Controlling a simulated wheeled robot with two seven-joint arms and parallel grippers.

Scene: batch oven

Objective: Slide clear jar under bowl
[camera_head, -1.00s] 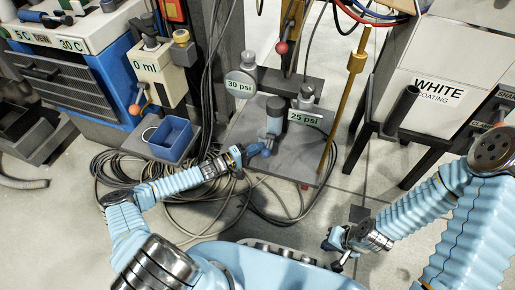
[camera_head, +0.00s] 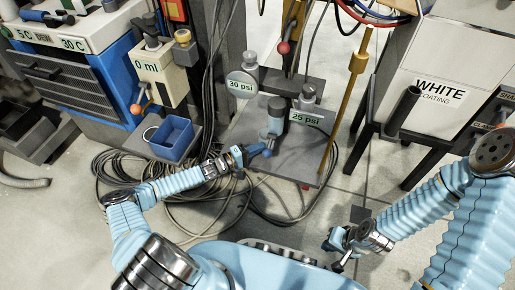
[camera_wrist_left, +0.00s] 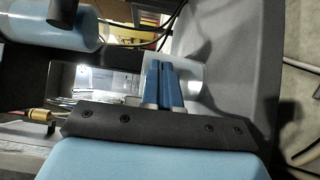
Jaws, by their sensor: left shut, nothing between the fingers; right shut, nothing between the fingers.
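My left gripper (camera_head: 268,148) is shut and empty, low over the grey platform of the press-like stand, at the near side of a small pale grey-blue cylinder (camera_head: 273,126). This may be the clear jar; its material is hard to tell. A dark grey cylinder (camera_head: 278,104) stands just behind it, perhaps the bowl. In the left wrist view, my blue fingers (camera_wrist_left: 163,66) are together in front of a pale translucent surface (camera_wrist_left: 188,73), which may be the jar. I cannot tell whether they touch it. My right gripper (camera_head: 335,246) is shut and empty, low at the right.
The grey platform (camera_head: 300,165) has bare room at its right. Gauges marked 30 psi (camera_head: 241,87) and 25 psi (camera_head: 306,119) flank the dark cylinder. A brass rod (camera_head: 345,100) rises at the right. A blue bin (camera_head: 171,138) stands left, and loose cables (camera_head: 130,175) lie on the floor.

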